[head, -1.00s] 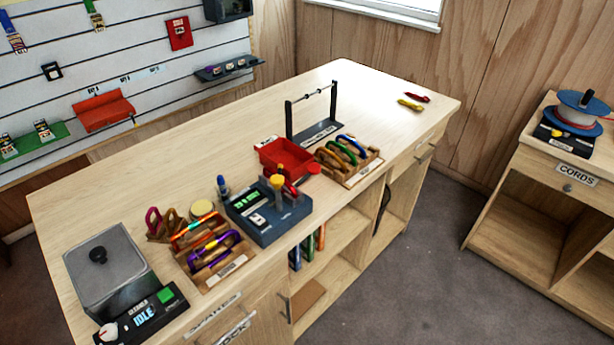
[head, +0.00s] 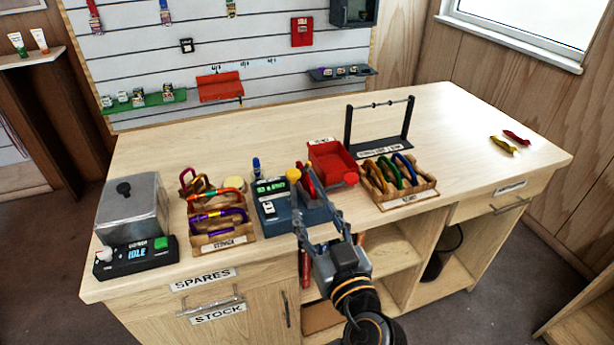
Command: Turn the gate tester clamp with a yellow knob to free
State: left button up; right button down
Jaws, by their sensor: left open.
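The gate tester (head: 272,213) is a dark blue box with a green-lit display, on the bench near its front edge. Its yellow knob (head: 293,174) stands up at the right part of the box, beside a red piece (head: 306,181). My left gripper (head: 316,202) is open, its two fingers pointing at the right part of the tester from the front. The fingers partly cover the tester's right side and the clamp below the knob. I cannot tell whether a finger touches it. My right gripper is not in view.
Left of the tester are a wooden rack of carabiners (head: 222,243) and a grey lidded tank (head: 132,212). Right of it are a red bin (head: 333,163) and another carabiner rack (head: 411,195). A bar stand (head: 380,150) is behind. The bench's right end is mostly clear.

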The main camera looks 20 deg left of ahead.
aim_at(295, 176)
pick_arm(q)
jog(key=p+x, duration=0.1)
jog(key=x, duration=0.3)
jog(key=p+x, duration=0.2)
jog(key=x, duration=0.2)
jog(key=p+x, duration=0.1)
jog(key=x, duration=0.3)
jog(key=shift+w+a+r+p, duration=0.2)
jog(key=shift+a+r+p, duration=0.1)
jog(key=shift+w+a+f, duration=0.15)
jog(key=shift+w+a, duration=0.2)
jog(key=shift+w, duration=0.2)
grip_shut()
